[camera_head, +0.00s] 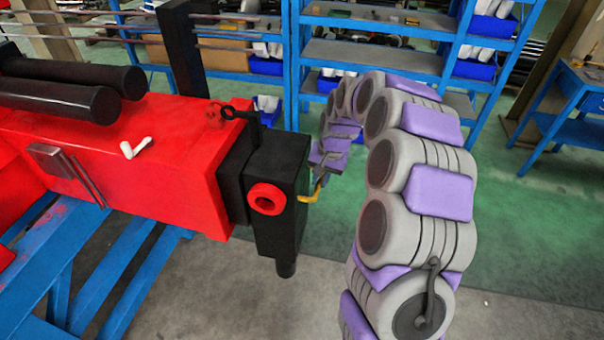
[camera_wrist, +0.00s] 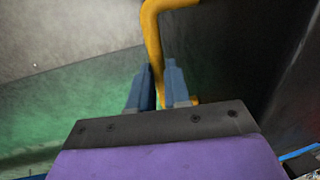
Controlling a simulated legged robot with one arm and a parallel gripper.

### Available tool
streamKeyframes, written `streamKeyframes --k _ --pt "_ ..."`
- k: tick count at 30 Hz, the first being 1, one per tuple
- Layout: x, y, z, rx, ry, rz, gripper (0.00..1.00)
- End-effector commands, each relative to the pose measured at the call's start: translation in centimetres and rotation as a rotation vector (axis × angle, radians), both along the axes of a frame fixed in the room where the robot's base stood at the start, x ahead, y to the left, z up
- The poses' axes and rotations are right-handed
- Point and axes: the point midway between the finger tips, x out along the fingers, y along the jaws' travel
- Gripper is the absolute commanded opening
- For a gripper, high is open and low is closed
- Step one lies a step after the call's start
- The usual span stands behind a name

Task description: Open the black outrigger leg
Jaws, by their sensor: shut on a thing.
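The black outrigger leg (camera_head: 277,205) is an upright block at the end of the red beam (camera_head: 150,150), with a red ring (camera_head: 266,199) on its near face. A yellow handle (camera_head: 311,198) sticks out from its right side. In the wrist view the yellow handle (camera_wrist: 152,40) is a bent bar beside the dark leg face (camera_wrist: 245,60). My gripper (camera_head: 322,180) is at the right side of the leg. In the wrist view my gripper's blue fingers (camera_wrist: 160,85) are shut on the handle's lower part. The exact contact is partly hidden by the gripper body.
A blue stand (camera_head: 95,270) holds up the red beam. Blue shelves (camera_head: 375,55) with bins stand behind my arm. A blue table (camera_head: 575,105) is at the far right. The green and grey floor (camera_head: 500,230) around the leg is clear.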

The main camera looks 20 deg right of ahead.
Motion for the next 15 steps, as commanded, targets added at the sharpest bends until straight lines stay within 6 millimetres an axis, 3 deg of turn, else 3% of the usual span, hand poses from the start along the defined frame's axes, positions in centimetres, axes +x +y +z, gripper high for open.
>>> streamKeyframes --k 1,5,14,15 --pt "-0.8 -1.3 0.1 0.003 0.007 -0.006 0.0" --pt "-1.6 -2.9 0.0 0.004 0.007 -0.003 0.0" --pt "-1.1 -2.1 0.0 -0.005 0.001 -0.001 0.0" --pt "-1.1 -2.0 0.0 -0.007 0.0 -0.001 0.18"
